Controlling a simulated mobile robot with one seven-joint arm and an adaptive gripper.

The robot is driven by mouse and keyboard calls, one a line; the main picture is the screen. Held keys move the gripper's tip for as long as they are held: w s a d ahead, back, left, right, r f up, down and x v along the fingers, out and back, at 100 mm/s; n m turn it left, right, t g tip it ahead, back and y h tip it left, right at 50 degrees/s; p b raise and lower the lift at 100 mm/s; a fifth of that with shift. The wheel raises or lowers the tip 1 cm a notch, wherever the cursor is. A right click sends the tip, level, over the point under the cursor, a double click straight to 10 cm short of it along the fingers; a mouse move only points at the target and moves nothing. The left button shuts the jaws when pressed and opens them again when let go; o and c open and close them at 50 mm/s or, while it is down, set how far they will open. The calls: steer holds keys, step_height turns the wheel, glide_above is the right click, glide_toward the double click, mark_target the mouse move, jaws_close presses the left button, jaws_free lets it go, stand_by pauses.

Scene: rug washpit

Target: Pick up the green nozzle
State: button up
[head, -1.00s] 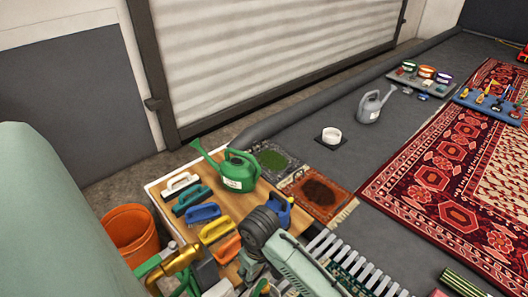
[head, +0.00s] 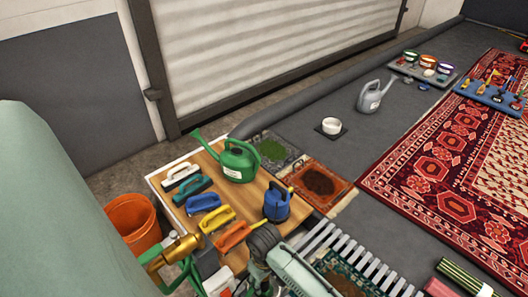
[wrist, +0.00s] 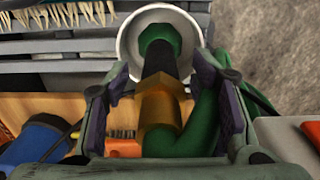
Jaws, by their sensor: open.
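In the wrist view a nozzle with a green hexagonal end (wrist: 160,40), a black middle and a brass hexagonal collar lies between the jaws of my gripper (wrist: 163,90). The jaws stand open on either side of it, and I cannot tell whether they touch it. A white ring (wrist: 126,48) shows around the green end. A green hose-like piece (wrist: 204,120) runs beside the brass collar. In the head view my arm hides most of this spot. A brass fitting with green hose (head: 178,250) shows left of my arm there.
The wooden table (head: 228,208) holds a green watering can (head: 238,162), a blue can (head: 277,204) and several brushes, including an orange one (head: 233,237). An orange bucket (head: 132,222) stands left. A slatted rack (head: 350,245) lies right of my arm.

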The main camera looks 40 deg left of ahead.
jaws_close()
stand_by(0.7)
